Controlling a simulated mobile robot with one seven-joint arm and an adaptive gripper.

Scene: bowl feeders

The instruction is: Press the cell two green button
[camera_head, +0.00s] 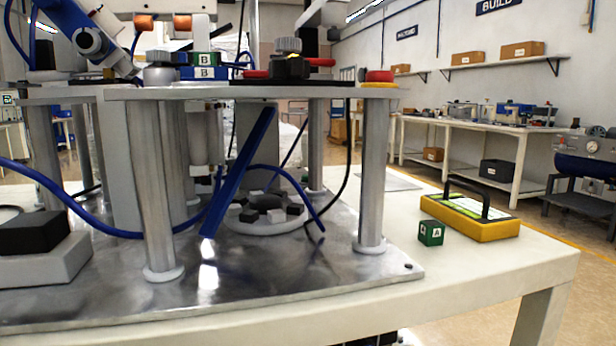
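I cannot make out a cell two green button for certain. A two-tier metal cell fills the left and middle of the view, with an upper plate (300,92) on silver posts. A small green cube marked A (431,233) stands on the white table, right of the cell. My gripper is not recognisable in this view.
A yellow box with a black handle (482,228) stands beside the cube on the white table (470,280). The table's front right is clear. Blue hoses (90,222) and a slanted blue bar (240,170) cross the cell. Benches (470,130) stand behind.

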